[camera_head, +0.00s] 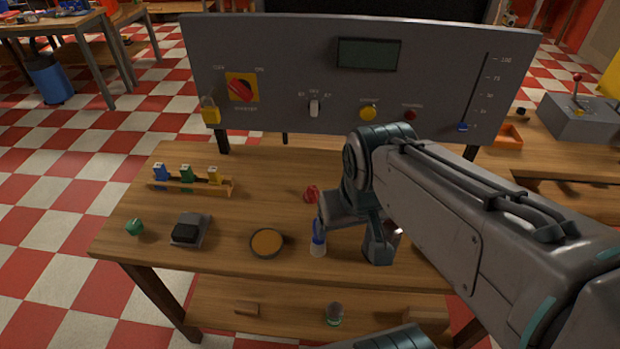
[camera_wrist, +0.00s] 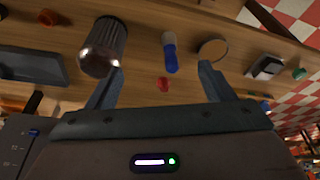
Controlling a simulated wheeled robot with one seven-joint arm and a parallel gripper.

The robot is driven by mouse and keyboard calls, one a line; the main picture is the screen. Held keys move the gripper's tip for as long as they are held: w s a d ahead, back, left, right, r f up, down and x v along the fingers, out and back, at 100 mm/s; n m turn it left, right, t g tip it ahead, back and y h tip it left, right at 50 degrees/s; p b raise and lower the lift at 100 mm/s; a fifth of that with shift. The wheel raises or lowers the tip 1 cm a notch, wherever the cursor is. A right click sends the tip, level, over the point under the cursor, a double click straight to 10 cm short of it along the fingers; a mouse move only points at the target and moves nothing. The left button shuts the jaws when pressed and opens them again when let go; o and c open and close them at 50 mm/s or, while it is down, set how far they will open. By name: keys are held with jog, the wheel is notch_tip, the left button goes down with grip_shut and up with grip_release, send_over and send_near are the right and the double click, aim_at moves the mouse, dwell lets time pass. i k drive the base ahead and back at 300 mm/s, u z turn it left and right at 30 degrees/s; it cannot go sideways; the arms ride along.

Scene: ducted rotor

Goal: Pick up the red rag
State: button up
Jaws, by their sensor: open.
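The red rag (camera_head: 311,194) is a small crumpled red piece on the wooden table, just left of my arm in the head view. In the wrist view the red rag (camera_wrist: 163,84) shows between my two fingers, apart from both. My gripper (camera_wrist: 160,70) is open and empty. In the head view my arm partly hides the gripper, so its exact height over the table is hard to tell.
A ribbed metal-and-glass jar (camera_wrist: 103,48) is close to one finger. A grey control panel (camera_head: 300,70) rises behind the table. The table's left part holds a rack (camera_head: 190,184).

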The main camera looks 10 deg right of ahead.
aim_at(311, 195)
jog(key=k, duration=0.5)
jog(key=u, duration=1.05)
jog(key=i, duration=0.95)
jog(key=z, duration=2.2)
